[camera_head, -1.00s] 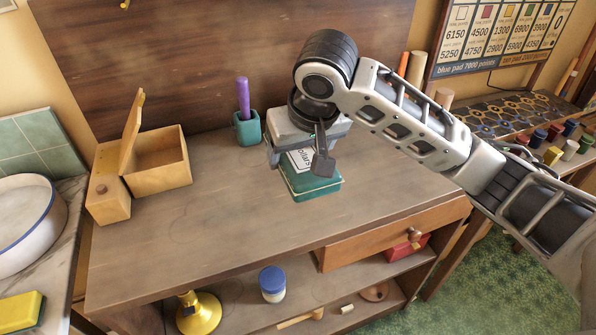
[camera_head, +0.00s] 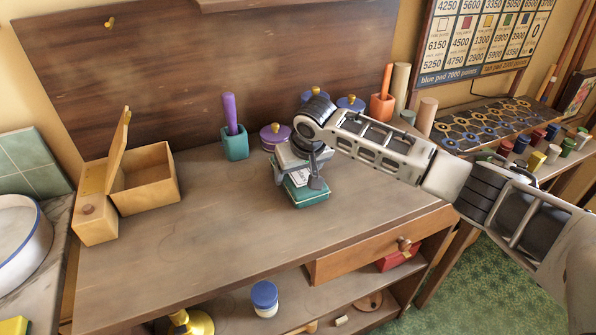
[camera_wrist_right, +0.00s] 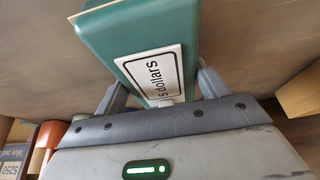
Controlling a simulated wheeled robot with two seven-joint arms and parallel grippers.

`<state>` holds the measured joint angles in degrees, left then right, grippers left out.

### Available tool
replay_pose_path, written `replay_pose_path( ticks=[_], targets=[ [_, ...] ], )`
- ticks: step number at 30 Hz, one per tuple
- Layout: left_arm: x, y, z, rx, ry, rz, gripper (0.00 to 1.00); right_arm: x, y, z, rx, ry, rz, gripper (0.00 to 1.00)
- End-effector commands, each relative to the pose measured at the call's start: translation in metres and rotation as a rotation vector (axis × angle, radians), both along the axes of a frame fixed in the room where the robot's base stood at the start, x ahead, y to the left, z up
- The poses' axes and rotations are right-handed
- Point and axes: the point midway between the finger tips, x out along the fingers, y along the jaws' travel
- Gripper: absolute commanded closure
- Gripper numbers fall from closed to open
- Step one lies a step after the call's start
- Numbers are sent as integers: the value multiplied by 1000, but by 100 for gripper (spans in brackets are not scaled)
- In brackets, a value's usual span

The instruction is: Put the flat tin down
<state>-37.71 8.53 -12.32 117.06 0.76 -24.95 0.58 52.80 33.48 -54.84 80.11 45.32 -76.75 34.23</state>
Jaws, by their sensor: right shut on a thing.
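The flat tin (camera_head: 308,195) is green with a white label, and it is at the middle of the wooden desk in the head view. My right gripper (camera_head: 300,180) is shut on it from above. In the right wrist view the green tin (camera_wrist_right: 105,38) sits between the two fingers of my right gripper (camera_wrist_right: 157,88), and its label reads "5 dollars". The tin is at or just above the desk top (camera_head: 230,235); I cannot tell whether it touches. My left gripper is not in view.
An open wooden box (camera_head: 148,178) stands at the left and a teal cup (camera_head: 235,144) with a purple stick behind. A purple lidded pot (camera_head: 272,137) and blue-lidded pots are near my wrist. The desk's front and left middle are clear.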

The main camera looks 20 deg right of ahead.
Motion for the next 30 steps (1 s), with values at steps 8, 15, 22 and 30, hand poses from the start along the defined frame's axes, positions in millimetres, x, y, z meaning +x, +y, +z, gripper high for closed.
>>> replay_pose_path(
  ticks=[8, 15, 22, 30],
  targets=[
    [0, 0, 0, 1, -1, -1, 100, 0, 0, -4, 0, -3, -1, 54],
    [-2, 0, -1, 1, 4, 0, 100, 0, 0, -7, 0, -1, -1, 6],
    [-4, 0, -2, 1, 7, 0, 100, 0, 0, -7, 0, -1, -1, 6],
    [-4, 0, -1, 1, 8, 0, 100, -7, 0, 16, 2, -4, 1, 6]
  ],
)
